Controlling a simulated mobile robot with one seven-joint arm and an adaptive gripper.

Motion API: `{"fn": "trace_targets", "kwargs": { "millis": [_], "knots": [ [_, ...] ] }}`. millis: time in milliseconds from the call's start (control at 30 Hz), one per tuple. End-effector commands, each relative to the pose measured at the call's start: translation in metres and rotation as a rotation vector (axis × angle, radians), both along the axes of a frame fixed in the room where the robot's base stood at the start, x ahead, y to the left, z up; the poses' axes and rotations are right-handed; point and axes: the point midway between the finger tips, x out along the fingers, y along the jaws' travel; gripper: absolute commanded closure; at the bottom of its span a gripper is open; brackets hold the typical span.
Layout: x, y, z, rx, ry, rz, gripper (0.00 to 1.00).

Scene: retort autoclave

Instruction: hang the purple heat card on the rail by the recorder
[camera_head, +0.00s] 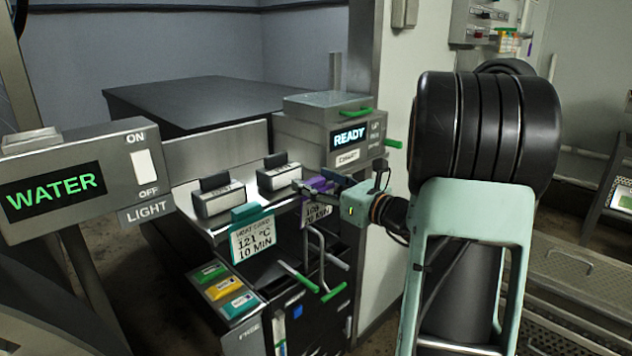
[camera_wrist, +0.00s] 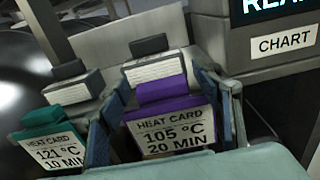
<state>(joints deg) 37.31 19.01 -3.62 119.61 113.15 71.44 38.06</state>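The purple heat card (camera_wrist: 168,125) reads 105 °C, 20 MIN in the wrist view. It stands upright, its purple tab uppermost. In the head view it (camera_head: 317,212) hangs at the right of the card shelf, partly hidden by my gripper (camera_head: 325,186). In the wrist view the fingers of my gripper (camera_wrist: 165,90) are spread, one at each side edge of the card. I cannot tell whether they press on it. The recorder (camera_head: 330,135) with READY and CHART labels stands just behind and to the right. I cannot make out clearly which rail is meant.
A teal heat card (camera_head: 252,238), 121 °C, 10 MIN, hangs to the left. Two grey label blocks (camera_head: 219,201) (camera_head: 280,179) stand behind. Green-tipped handles (camera_head: 298,277) stick out below. The WATER panel (camera_head: 85,180) is at left, and a pale wall is beside my arm.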

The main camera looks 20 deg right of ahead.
Motion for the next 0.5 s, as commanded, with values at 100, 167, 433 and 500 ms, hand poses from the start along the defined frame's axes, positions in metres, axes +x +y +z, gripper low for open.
{"fn": "trace_targets", "kwargs": {
  "millis": [100, 167, 433, 500],
  "knots": [
    [0.000, 0.000, 0.000, 0.000, 0.000, 0.000, 0.37],
    [0.000, 0.000, 0.000, 0.000, 0.000, 0.000, 0.37],
    [-0.014, -0.007, 0.000, -0.001, 0.000, -0.003, 0.37],
    [-0.026, -0.011, 0.000, 0.000, 0.001, -0.005, 0.37]
  ]
}}
